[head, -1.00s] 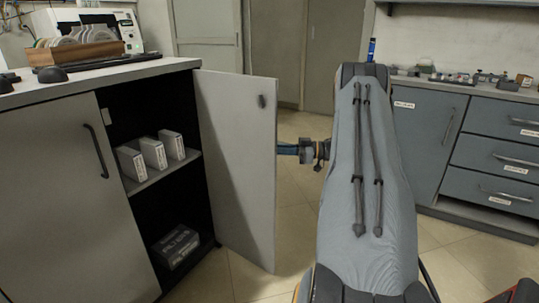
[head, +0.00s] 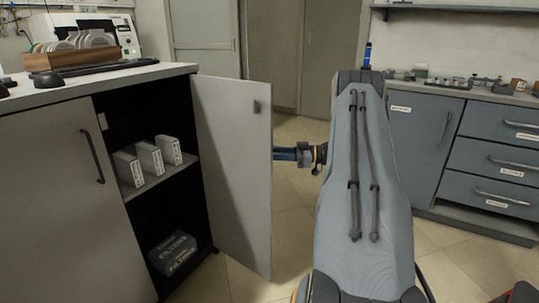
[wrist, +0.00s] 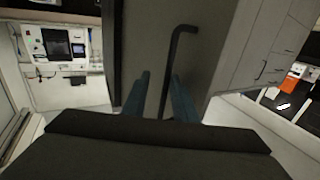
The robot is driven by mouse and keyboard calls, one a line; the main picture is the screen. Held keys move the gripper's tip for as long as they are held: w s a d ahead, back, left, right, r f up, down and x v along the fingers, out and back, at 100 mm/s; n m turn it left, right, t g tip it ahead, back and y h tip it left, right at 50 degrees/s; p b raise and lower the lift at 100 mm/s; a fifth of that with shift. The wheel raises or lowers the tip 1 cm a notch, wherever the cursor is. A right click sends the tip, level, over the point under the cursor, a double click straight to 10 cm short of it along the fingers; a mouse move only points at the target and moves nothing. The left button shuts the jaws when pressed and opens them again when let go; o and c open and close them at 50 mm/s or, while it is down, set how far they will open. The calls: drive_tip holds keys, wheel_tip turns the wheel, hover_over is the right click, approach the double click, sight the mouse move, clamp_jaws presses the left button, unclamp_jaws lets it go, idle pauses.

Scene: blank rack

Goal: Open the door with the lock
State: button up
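The pale cabinet door (head: 228,165) stands swung out from the cabinet, with the dark interior open to view. In the wrist view the door's outer face (wrist: 205,45) carries a dark bar handle (wrist: 168,80). My gripper (wrist: 160,98) has its two blue fingers apart, one on each side of the handle. I cannot tell whether they touch it.
The cabinet (head: 50,210) has a second, closed door at left. White boxes (head: 150,160) stand on its shelf and a filter box (head: 172,252) lies below. Blue-grey drawers (head: 495,155) line the right. Tiled floor (head: 300,220) is free beyond the door.

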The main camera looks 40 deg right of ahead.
drive_tip(key=v, duration=0.7)
drive_tip(key=shift+s+d, duration=0.25)
drive_tip(key=shift+d, duration=0.05)
drive_tip(key=shift+w, duration=0.1)
